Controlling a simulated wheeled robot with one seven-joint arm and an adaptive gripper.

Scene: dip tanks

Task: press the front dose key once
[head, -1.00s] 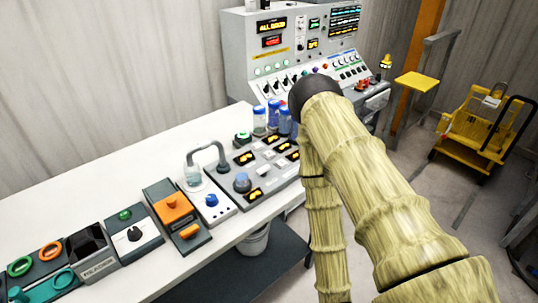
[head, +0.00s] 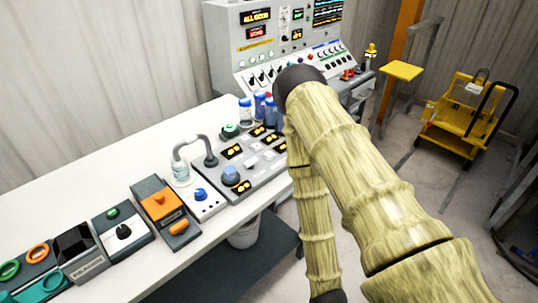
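A grey panel (head: 222,192) with several small amber displays, pale keys and a round blue-grey knob (head: 230,175) lies on the white bench. Pale keys (head: 251,164) sit among the displays. They are too small to read, so I cannot tell which is the front dose key. My arm rises from the lower right, bends near the panel's right end and runs down to the bottom edge. It hides part of the panel's right side. My gripper is out of the picture.
Blue-capped bottles (head: 246,110) and a console (head: 240,45) stand behind. A yellow cart (head: 460,120) is at right.

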